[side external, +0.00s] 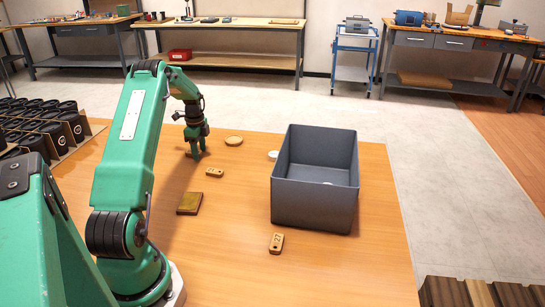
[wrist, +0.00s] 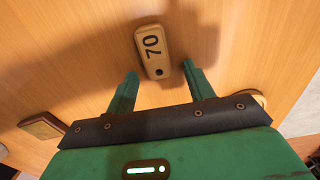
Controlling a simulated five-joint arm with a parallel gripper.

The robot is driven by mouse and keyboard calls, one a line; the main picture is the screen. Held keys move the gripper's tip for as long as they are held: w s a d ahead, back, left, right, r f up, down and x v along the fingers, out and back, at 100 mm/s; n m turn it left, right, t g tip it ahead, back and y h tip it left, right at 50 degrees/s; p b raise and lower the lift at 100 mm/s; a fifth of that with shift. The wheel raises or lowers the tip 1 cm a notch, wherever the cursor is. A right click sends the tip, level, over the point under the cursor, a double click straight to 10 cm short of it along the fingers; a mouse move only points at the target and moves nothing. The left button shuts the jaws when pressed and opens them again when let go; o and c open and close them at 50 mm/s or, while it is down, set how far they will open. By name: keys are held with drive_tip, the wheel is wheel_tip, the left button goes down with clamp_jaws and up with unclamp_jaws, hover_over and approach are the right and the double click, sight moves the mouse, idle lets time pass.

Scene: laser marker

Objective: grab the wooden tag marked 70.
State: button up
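The wooden tag marked 70 (wrist: 152,48) lies flat on the table in the wrist view, with dark digits and a dark hole at its near end. My gripper (wrist: 159,69) is open and empty, with one green finger on each side of the tag's near end in that picture. In the side view my gripper (side external: 196,155) points down, just behind and left of a small tag (side external: 214,172) that appears to be the same one; its digits are too small to read there. Whether the fingertips touch the table is unclear. Another wooden tag (side external: 277,243) lies nearer the front, its marking unclear.
A grey open bin (side external: 315,205) stands to the right with something pale inside. A white round piece (side external: 272,154) is beside it. A round wooden disc (side external: 233,140) and a brown square block (side external: 189,203) lie near the tag. Black cylinders (side external: 40,125) stand at the left.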

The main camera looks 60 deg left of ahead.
sight(200, 152)
drive_tip(key=c, duration=1)
drive_tip(key=shift+r, duration=0.1)
drive_tip(key=shift+r, duration=0.45)
wheel_tip(200, 152, up, 3)
drive_tip(key=shift+r, duration=0.15)
drive_tip(key=w+d+r, duration=0.5)
drive_tip(key=d+r, duration=0.1)
drive_tip(key=d, duration=0.4)
drive_tip(key=shift+d+r, duration=0.3)
